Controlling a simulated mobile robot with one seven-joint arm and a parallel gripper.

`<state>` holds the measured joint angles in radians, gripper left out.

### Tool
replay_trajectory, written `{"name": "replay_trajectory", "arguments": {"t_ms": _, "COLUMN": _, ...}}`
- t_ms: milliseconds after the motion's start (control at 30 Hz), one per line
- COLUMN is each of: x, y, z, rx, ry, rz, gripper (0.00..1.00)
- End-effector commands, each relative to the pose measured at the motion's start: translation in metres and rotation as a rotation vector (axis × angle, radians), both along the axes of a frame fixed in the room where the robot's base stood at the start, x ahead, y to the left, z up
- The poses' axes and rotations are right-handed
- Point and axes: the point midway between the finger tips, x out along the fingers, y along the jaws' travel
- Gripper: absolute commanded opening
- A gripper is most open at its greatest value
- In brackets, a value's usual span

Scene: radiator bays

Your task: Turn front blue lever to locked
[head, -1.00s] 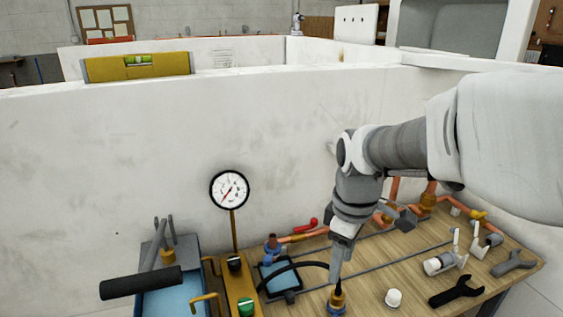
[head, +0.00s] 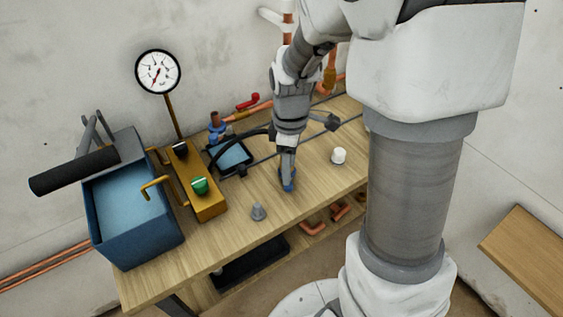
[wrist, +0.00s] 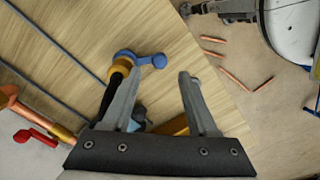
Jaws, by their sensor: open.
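The front blue lever (wrist: 140,58) shows in the wrist view as a short bar with rounded ends, on top of a brass valve body (wrist: 121,67) with a black hose. In the head view only a small blue part (head: 289,185) of it shows under my fingers. My gripper (wrist: 155,80) is open, with nothing held. Its fingers point down at the lever; in the wrist view, one fingertip overlaps the brass body and the other is just right of the lever's free end. I cannot tell whether they touch.
Another valve with a red lever (head: 247,101) stands near the wall. A gauge (head: 158,72), a blue pump tank (head: 135,205) and a brass block with a green knob (head: 200,186) are at left. A grey cone (head: 258,212) and a white cap (head: 339,156) stand on the workbench (head: 225,240).

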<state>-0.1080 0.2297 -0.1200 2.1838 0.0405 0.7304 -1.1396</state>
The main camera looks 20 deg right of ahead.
Motion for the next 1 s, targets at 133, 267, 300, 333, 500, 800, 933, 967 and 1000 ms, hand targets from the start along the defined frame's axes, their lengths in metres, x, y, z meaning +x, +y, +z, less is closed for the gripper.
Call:
{"name": "replay_trajectory", "arguments": {"t_ms": 133, "x": -0.001, "y": 0.000, "z": -0.031, "rx": 0.000, "ry": 0.004, "rz": -0.001, "gripper": 0.59}}
{"name": "replay_trajectory", "arguments": {"t_ms": 267, "x": 0.000, "y": 0.000, "z": -0.047, "rx": 0.000, "ry": 0.002, "rz": 0.000, "gripper": 0.59}}
{"name": "replay_trajectory", "arguments": {"t_ms": 300, "x": 0.000, "y": 0.000, "z": -0.051, "rx": 0.000, "ry": 0.002, "rz": -0.001, "gripper": 0.59}}
{"name": "replay_trajectory", "arguments": {"t_ms": 333, "x": -0.001, "y": 0.000, "z": -0.053, "rx": 0.000, "ry": 0.002, "rz": -0.001, "gripper": 0.59}}
{"name": "replay_trajectory", "arguments": {"t_ms": 500, "x": 0.000, "y": 0.000, "z": -0.058, "rx": 0.001, "ry": 0.000, "rz": -0.001, "gripper": 0.59}}
{"name": "replay_trajectory", "arguments": {"t_ms": 800, "x": 0.000, "y": 0.000, "z": -0.057, "rx": 0.001, "ry": 0.000, "rz": -0.001, "gripper": 0.43}}
{"name": "replay_trajectory", "arguments": {"t_ms": 933, "x": 0.000, "y": 0.000, "z": -0.057, "rx": 0.000, "ry": 0.000, "rz": -0.001, "gripper": 0.20}}
{"name": "replay_trajectory", "arguments": {"t_ms": 967, "x": 0.000, "y": 0.000, "z": -0.057, "rx": 0.001, "ry": 0.000, "rz": -0.001, "gripper": 0.14}}
{"name": "replay_trajectory", "arguments": {"t_ms": 1000, "x": 0.000, "y": 0.000, "z": -0.057, "rx": 0.001, "ry": 0.000, "rz": -0.001, "gripper": 0.07}}
